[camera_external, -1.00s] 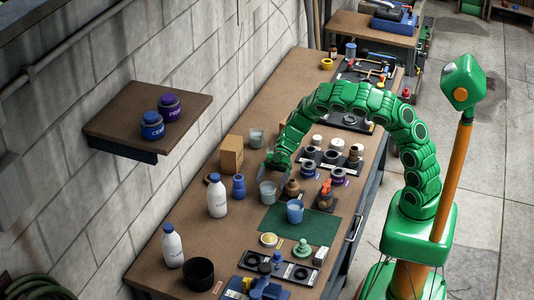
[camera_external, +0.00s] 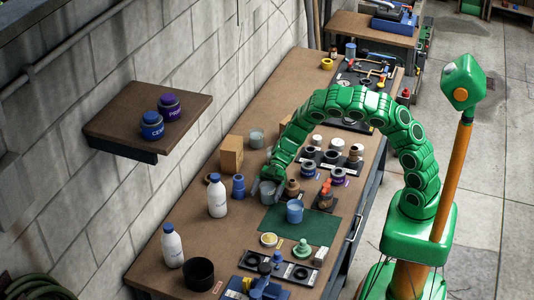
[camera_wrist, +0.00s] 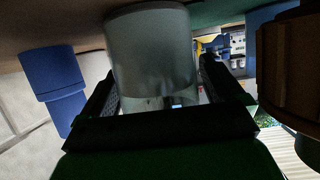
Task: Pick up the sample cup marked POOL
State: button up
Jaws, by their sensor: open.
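A grey translucent cup (camera_external: 267,194) stands on the bench left of the green mat. My gripper (camera_external: 266,180) is low at this cup. In the wrist view the cup (camera_wrist: 150,50) fills the space between my open fingers (camera_wrist: 158,92), one on each side. I cannot tell whether they touch it. A blue cup (camera_external: 295,212) stands on the mat, and another grey cup (camera_external: 256,138) stands behind the cardboard box. I cannot read a POOL mark on any cup.
A blue container (camera_external: 238,186) stands close left of my gripper, and it also shows in the wrist view (camera_wrist: 55,85). A brown bottle (camera_external: 292,188) is close on the right. A white bottle (camera_external: 217,198) and a box (camera_external: 231,154) stand nearby. The green mat (camera_external: 318,228) has free room.

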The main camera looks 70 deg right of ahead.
jog(key=c, duration=1.1)
jog(key=shift+c, duration=0.2)
jog(key=shift+r, duration=0.15)
